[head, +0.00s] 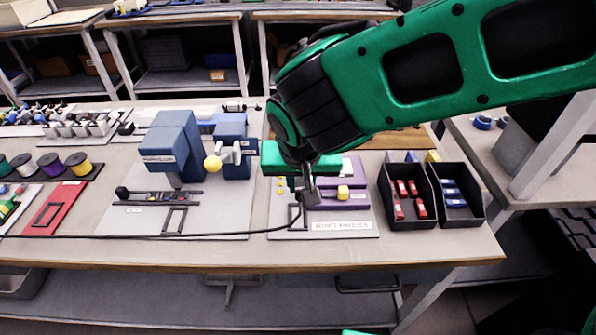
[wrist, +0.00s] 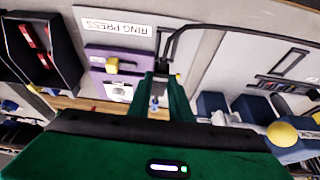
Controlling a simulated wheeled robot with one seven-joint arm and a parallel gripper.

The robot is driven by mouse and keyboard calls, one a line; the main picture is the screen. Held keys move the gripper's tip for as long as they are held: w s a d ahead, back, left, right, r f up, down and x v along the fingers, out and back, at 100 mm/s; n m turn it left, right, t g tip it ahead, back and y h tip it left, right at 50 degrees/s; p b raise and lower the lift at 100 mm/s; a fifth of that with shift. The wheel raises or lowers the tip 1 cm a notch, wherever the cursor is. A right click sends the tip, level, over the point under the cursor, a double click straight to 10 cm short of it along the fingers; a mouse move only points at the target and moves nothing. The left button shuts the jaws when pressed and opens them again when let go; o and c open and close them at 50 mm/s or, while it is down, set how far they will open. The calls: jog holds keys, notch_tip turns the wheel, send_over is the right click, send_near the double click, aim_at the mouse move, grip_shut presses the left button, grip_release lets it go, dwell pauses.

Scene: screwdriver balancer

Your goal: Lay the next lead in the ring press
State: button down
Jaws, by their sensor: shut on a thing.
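My gripper (head: 308,192) is shut on the end of a thin black lead (head: 250,232). The lead trails left from it across the bench. In the wrist view the fingers (wrist: 160,82) are close together, with the lead (wrist: 235,30) bending away from them. The ring press (head: 355,201) is a purple block with a yellow knob (head: 343,192) on a grey plate. The fingers are just left of the purple block, over or at its plate; I cannot tell whether the lead touches the press. The purple block also shows in the wrist view (wrist: 130,56). My gripper hides part of the press.
Two black bins stand right of the press, one with red pieces (head: 402,188), one with blue pieces (head: 452,193). A blue machine (head: 172,150) with a yellow ball (head: 212,163) stands left. Wire spools (head: 49,164) and a red tray (head: 55,208) lie farther left.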

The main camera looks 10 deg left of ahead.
send_over(298, 217)
jog(key=s, duration=0.1)
jog(key=shift+s+d+f, duration=0.1)
jog(key=shift+f, duration=1.75)
jog(key=shift+s+f, duration=0.1)
jog(key=shift+f, duration=1.8)
jog(key=shift+s+d, duration=0.1)
jog(key=shift+s, duration=0.1)
jog(key=shift+f, duration=0.55)
jog(key=c, duration=1.5)
grip_release()
jog(key=shift+c, duration=0.2)
jog(key=a+v, duration=0.1)
jog(key=v, duration=0.9)
jog(key=shift+d+r, duration=0.35)
jog(key=shift+d, duration=0.1)
jog(key=shift+s, duration=0.15)
